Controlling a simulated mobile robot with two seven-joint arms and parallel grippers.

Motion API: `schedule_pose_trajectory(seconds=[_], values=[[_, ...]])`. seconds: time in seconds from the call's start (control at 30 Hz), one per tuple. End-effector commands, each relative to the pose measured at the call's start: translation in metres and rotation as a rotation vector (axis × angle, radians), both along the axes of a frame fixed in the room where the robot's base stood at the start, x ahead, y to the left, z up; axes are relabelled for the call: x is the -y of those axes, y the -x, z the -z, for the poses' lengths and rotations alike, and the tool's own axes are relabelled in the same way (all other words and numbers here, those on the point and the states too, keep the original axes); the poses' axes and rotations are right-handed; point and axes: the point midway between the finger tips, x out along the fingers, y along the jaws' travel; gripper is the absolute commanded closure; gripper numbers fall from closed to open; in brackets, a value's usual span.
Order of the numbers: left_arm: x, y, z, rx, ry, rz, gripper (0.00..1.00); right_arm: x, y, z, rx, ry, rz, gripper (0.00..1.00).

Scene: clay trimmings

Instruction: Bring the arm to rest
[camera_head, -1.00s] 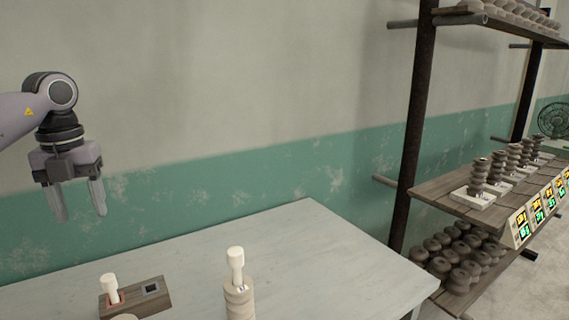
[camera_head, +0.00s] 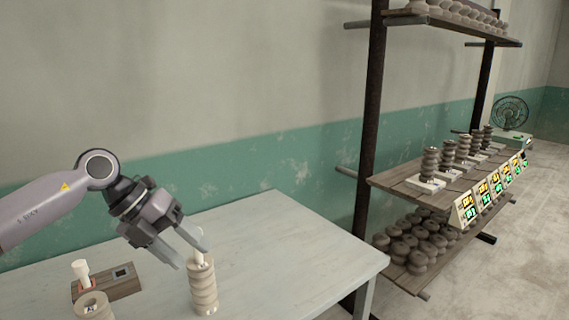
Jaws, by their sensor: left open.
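My left gripper (camera_head: 193,258) is open at the left, tilted down to the right. Its fingers overlap the top of a stack of ringed clay pieces (camera_head: 204,292) in the picture. A white peg (camera_head: 200,259) stands at the top of this stack, partly hidden by the fingers. I cannot tell whether the fingers touch it; nothing is clearly held. My right gripper is not in view.
The pale table (camera_head: 275,245) is clear on its right side. A wooden block (camera_head: 122,287) with a white handle (camera_head: 81,271) stands at left, behind another clay ring piece (camera_head: 94,306). A shelf rack (camera_head: 400,180) with clay stacks and lit displays (camera_head: 487,190) stands at right.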

Motion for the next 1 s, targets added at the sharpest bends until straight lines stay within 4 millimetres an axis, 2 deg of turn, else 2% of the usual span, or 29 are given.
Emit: schedule_pose_trajectory(seconds=[0.03, 0.1, 0.2, 0.3, 0.43, 0.57, 0.67, 0.73, 0.87, 1.0], values=[[0.033, 0.006, 0.008, 0.013, 0.107, 0.039, 0.41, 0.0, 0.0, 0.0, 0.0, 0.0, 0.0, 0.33], [0.073, 0.014, 0.008, 0.04, 0.269, 0.066, 0.41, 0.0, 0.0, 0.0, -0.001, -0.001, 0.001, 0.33], [0.119, 0.026, 0.0, 0.064, 0.502, 0.064, 0.41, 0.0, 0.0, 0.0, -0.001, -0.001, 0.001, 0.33], [0.152, 0.037, -0.015, 0.074, 0.734, 0.015, 0.41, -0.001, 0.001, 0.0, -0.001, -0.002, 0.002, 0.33], [0.172, 0.043, -0.036, 0.068, 1.014, -0.119, 0.41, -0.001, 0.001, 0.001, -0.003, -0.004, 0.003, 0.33], [0.169, 0.041, -0.049, 0.039, 1.254, -0.326, 0.41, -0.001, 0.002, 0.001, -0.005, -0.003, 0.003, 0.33], [0.153, 0.036, -0.049, 0.002, 1.399, -0.531, 0.41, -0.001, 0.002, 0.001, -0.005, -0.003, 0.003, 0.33], [0.137, 0.031, -0.041, -0.03, 1.476, -0.694, 0.41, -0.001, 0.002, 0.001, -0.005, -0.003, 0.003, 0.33], [0.101, 0.028, -0.012, -0.108, 1.558, -1.027, 0.41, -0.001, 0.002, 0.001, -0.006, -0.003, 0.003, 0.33], [0.06, 0.039, 0.04, -0.216, 1.547, -1.411, 0.41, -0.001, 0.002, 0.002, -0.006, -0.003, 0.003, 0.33]])
